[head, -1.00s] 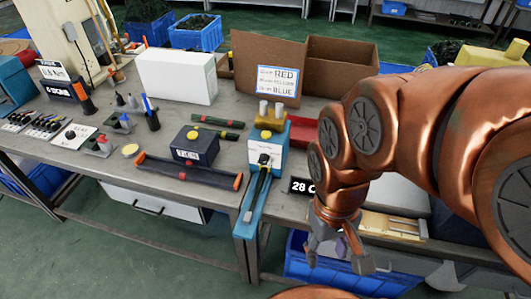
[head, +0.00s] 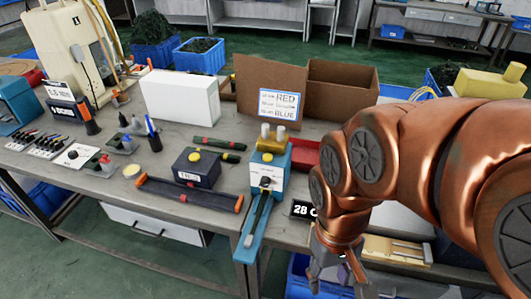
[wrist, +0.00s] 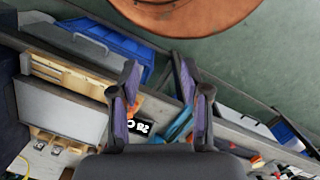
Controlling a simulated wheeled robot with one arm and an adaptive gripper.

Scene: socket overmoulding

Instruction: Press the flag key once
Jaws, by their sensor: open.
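No key that I can read as a flag key is clear. A dark box (head: 196,171) with a yellow button (head: 195,157) on top stands mid-bench in the head view; its white label is too small to read surely. My gripper (head: 340,277) hangs open and empty off the bench's front edge, to the right of and in front of that box, apart from it. In the wrist view my gripper (wrist: 157,75) shows two spread fingers with nothing between them. A small black sign (wrist: 140,127) with white characters shows beyond them, also in the head view (head: 302,210).
A blue lever device (head: 268,180) stands between the dark box and my arm. A white block (head: 180,100) and cardboard box (head: 340,90) stand behind. A blue bin (head: 300,280) sits below the bench edge.

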